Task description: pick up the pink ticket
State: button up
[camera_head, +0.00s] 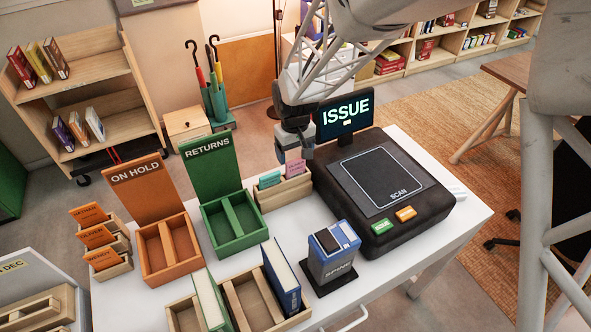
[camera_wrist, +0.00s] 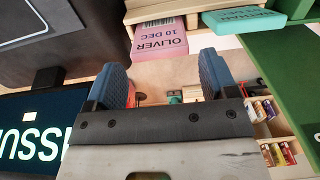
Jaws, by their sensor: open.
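The pink ticket (camera_head: 296,167) stands in the right part of a small wooden holder (camera_head: 285,194) on the white table. In the wrist view the pink ticket (camera_wrist: 160,40) reads "OLIVER 10 DEC" and lies ahead of the fingertips, roughly between their lines. A teal ticket (camera_head: 270,179) stands to its left in the same holder; in the wrist view the teal ticket (camera_wrist: 245,20) is at the upper right. My gripper (camera_head: 294,154) is just above and behind the holder. It also shows in the wrist view (camera_wrist: 163,75), open, with nothing between its blue fingers.
The black scanner (camera_head: 440,205) and its ISSUE screen (camera_head: 346,112) stand close on the right. The green RETURNS tray (camera_head: 208,150) is close on the left, the orange ON HOLD tray (camera_head: 137,190) beyond. A blue SPINE box (camera_head: 331,262) stands in front.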

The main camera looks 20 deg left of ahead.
aim_at(295, 160)
jog(key=shift+d+f, duration=0.1)
jog(key=shift+f, duration=2.5)
jog(key=c, duration=0.7)
jog(key=shift+r, duration=0.1)
jog(key=shift+r, duration=0.7)
notch_tip(295, 160, up, 2)
jog(key=shift+r, duration=0.1)
jog(key=s+d, duration=0.3)
jog(key=s, duration=0.1)
jog(key=s+d, duration=0.3)
jog(key=s, duration=0.2)
jog(key=s+d+r, duration=0.1)
jog(key=s+d, duration=0.2)
jog(key=s, duration=0.1)
jog(key=shift+s+r, duration=0.1)
jog(key=shift+s, duration=0.1)
